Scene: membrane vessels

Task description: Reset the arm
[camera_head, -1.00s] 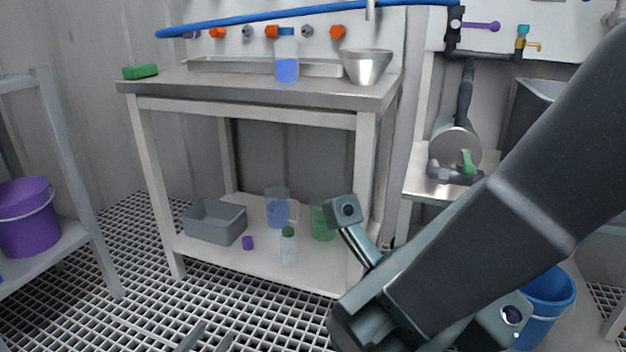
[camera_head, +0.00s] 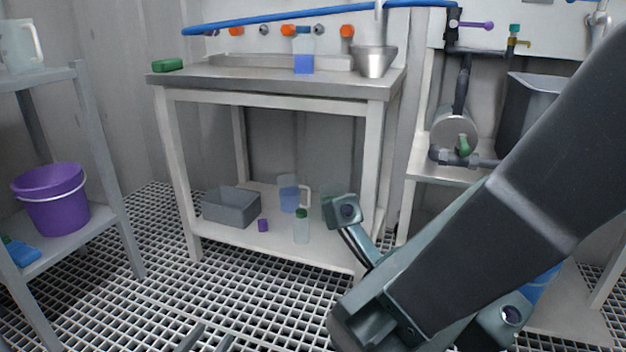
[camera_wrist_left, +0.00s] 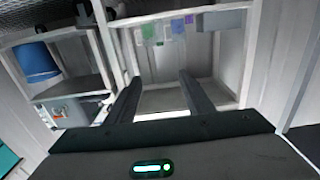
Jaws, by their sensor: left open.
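My left gripper (camera_head: 207,340) shows only as two dark fingertips at the bottom edge of the head view, apart, above the grated floor. In the left wrist view the left gripper (camera_wrist_left: 162,88) has its two fingers spread with nothing between them. My right arm (camera_head: 500,205) crosses the right side of the head view, bent, and covers part of the bench's right end and the blue bucket. I cannot make out the right gripper's fingers in either view.
A steel bench (camera_head: 270,82) stands ahead; its lower shelf holds a grey bin (camera_head: 230,208), a blue jug (camera_head: 289,195) and a bottle (camera_head: 301,228). A grey rack (camera_head: 108,180) with a purple bucket (camera_head: 55,203) stands left. The grated floor (camera_head: 150,270) between is clear.

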